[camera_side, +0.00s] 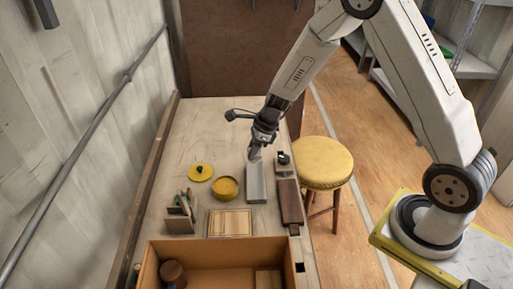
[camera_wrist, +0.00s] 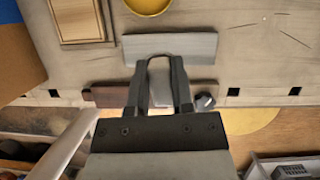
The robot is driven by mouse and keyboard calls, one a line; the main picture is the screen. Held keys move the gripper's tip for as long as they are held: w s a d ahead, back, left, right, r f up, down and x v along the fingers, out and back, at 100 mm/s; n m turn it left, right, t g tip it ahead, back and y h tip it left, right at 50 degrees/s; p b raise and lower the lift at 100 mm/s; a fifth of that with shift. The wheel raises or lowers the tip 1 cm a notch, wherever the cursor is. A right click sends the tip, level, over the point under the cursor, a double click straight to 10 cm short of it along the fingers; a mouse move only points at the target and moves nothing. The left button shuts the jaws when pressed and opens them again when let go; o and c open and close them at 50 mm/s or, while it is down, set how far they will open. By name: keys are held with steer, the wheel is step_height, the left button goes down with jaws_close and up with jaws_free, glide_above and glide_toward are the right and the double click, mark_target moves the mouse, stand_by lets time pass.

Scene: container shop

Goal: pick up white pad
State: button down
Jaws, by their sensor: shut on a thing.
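The white pad (camera_side: 256,186) shows as a long, pale grey-white block on the worktable. It also lies across the wrist view (camera_wrist: 195,46), just beyond my fingers. My gripper (camera_side: 255,155) points down at the pad's far end in the side view. In the wrist view my gripper (camera_wrist: 159,62) has its two dark fingers a little apart, their tips overlapping the pad's near edge. The fingers are shut on the pad, though the exact contact is partly hidden. I cannot tell whether the pad is clear of the tabletop.
A yellow bowl (camera_side: 225,187) and yellow lid (camera_side: 201,172) lie left of the pad. A dark brown block (camera_side: 290,201) and a small dark-knobbed item (camera_side: 283,158) are close on its right. A wooden board (camera_side: 230,223) and an open box (camera_side: 215,246) are nearer the camera.

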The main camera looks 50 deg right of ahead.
steer(key=shift+s+r, duration=0.2)
steer(key=shift+s, duration=0.25)
steer(key=shift+s+r, duration=0.2)
steer(key=shift+s, duration=0.25)
steer(key=c, duration=1.2)
jaws_free()
steer(key=shift+c, duration=0.2)
jaws_close()
steer(key=shift+w+a, duration=0.1)
steer(key=w+a+f, duration=0.3)
steer(key=w+a, duration=0.3)
steer(key=a, duration=0.2)
steer(key=shift+w, duration=0.4)
